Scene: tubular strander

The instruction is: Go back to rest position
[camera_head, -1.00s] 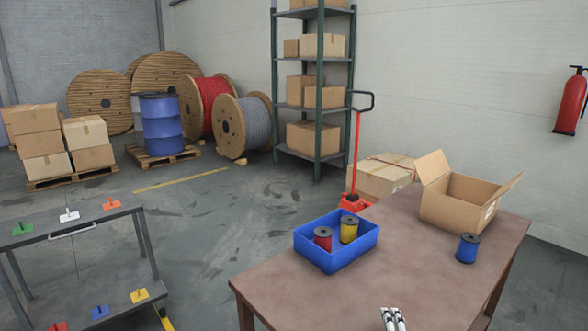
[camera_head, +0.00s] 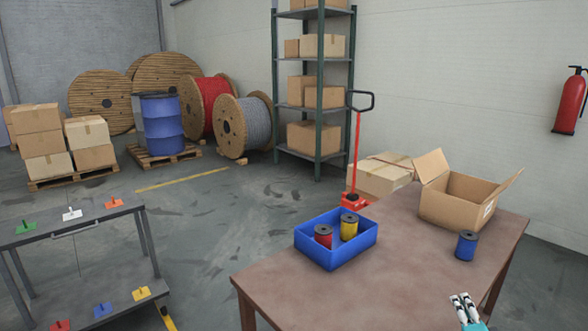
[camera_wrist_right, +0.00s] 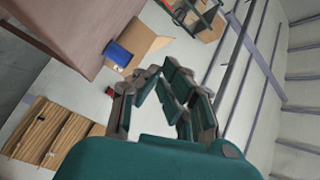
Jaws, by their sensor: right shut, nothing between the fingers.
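My right gripper (camera_head: 463,307) shows at the bottom edge of the head view, over the front right part of the table (camera_head: 360,285). It is shut and empty, with its fingertips pointing up in the picture. Its dark green fingers (camera_wrist_right: 172,85) also fill the middle of the right wrist view. The blue spool (camera_head: 466,246) stands on the table above the gripper in the picture, apart from it. My left gripper is not in view.
A blue bin (camera_head: 334,258) with a red spool (camera_head: 323,236) and a yellow spool (camera_head: 348,227) stands on the table. An open cardboard box (camera_head: 452,204) is at the back right. A cart with coloured holders (camera_head: 75,240) stands at left. Open floor lies between.

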